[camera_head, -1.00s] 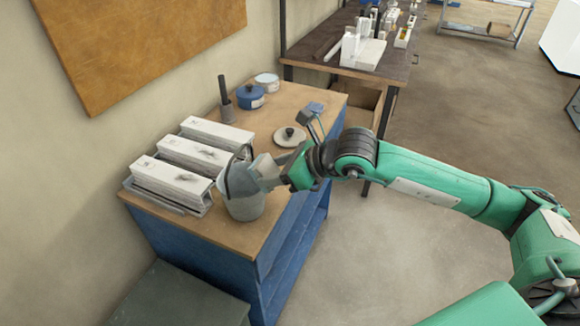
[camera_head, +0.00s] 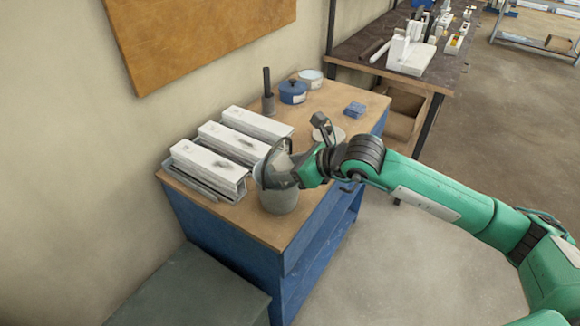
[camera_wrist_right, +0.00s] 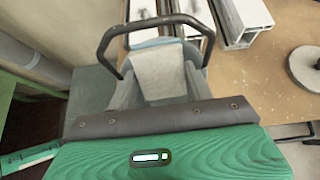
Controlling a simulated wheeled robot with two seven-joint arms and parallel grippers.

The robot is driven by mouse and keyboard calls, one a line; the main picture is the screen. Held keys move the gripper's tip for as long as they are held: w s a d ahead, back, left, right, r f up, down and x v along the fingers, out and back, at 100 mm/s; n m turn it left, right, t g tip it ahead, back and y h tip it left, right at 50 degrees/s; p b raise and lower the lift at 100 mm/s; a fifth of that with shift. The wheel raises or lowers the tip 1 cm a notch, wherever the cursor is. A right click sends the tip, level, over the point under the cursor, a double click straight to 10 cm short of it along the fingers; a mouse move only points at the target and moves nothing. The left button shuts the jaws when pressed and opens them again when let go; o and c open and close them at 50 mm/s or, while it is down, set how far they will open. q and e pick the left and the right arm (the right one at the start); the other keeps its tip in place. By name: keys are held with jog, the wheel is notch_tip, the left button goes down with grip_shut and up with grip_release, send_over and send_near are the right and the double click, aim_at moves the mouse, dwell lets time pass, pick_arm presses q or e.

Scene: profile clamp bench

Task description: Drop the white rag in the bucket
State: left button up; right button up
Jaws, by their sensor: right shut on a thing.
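The grey bucket (camera_head: 280,203) stands near the front edge of the wooden-topped bench. My right gripper (camera_head: 281,171) is over the bucket's mouth, coming in from the right. It is shut on the white rag (camera_wrist_right: 160,73), which hangs pale and flat in the right wrist view. A dark curved bar arcs around the rag there; I cannot tell whether it is the bucket's handle. How far the rag reaches inside the bucket is hard to tell. My left gripper is not in view.
White profiles (camera_head: 210,168) lie in a row left of the bucket. Behind stand a dark upright tool in a holder (camera_head: 268,98), a blue pot (camera_head: 293,91), a pale tin (camera_head: 311,78) and a blue block (camera_head: 355,109). A round disc (camera_wrist_right: 306,68) lies right of the bucket.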

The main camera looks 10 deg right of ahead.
jog(key=o, duration=1)
jog(key=shift+d, duration=0.1)
